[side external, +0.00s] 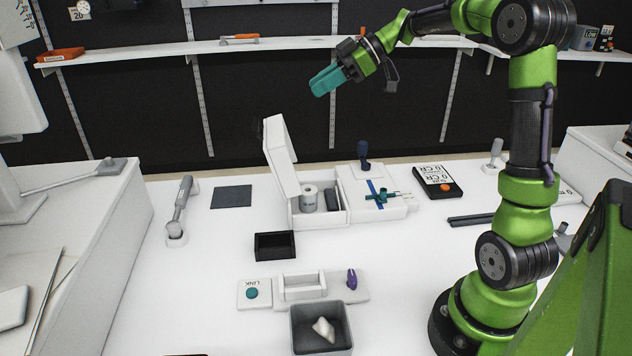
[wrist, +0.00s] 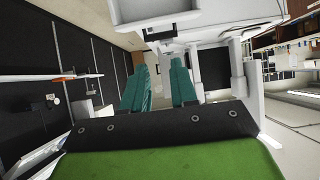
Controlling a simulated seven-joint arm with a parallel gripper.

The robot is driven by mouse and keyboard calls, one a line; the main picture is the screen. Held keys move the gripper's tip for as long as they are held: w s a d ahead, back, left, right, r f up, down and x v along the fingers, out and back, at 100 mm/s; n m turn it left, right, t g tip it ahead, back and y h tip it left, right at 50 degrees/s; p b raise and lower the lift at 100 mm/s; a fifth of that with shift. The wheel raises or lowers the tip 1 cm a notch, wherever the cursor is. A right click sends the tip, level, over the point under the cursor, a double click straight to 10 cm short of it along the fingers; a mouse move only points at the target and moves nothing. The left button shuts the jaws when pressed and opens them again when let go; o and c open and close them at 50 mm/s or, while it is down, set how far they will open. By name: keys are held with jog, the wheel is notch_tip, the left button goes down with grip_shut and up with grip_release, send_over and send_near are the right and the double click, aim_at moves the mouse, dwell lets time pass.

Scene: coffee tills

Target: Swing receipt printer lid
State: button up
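The receipt printer (side external: 329,218) is a white box in the middle of the counter. Its white lid (side external: 281,157) stands raised, leaning slightly back at the box's left side. The open bay shows a paper roll (side external: 309,200) and a dark part beside it. My gripper (side external: 320,84) has teal fingers and is high in the air, above and to the right of the lid, touching nothing. In the wrist view my gripper (wrist: 160,66) shows its two fingers apart with nothing between them. I cannot clearly make out the printer in the wrist view.
In front of the printer are a black tray (side external: 274,246), a button box (side external: 254,293) and a grey bin (side external: 321,331) holding a pale crumpled piece. A card reader (side external: 437,181) lies to the right. A dark mat (side external: 231,197) lies left. A shelf (side external: 150,51) runs behind.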

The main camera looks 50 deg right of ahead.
aim_at(274, 129)
jog(key=v, duration=0.2)
jog(key=shift+s+d+r, duration=0.2)
jog(key=shift+o, duration=0.7)
jog(key=shift+s+d+r, duration=0.1)
jog(key=shift+s+r, duration=0.05)
jog(key=shift+o, duration=0.7)
jog(key=x, duration=1.5)
jog(key=shift+w+a+f, duration=0.2)
jog(key=shift+f, duration=0.05)
jog(key=shift+w+a+f, duration=0.2)
jog(key=shift+w, duration=0.05)
jog(key=shift+c, duration=0.3)
grip_shut()
jog(key=shift+c, duration=1.1)
grip_release()
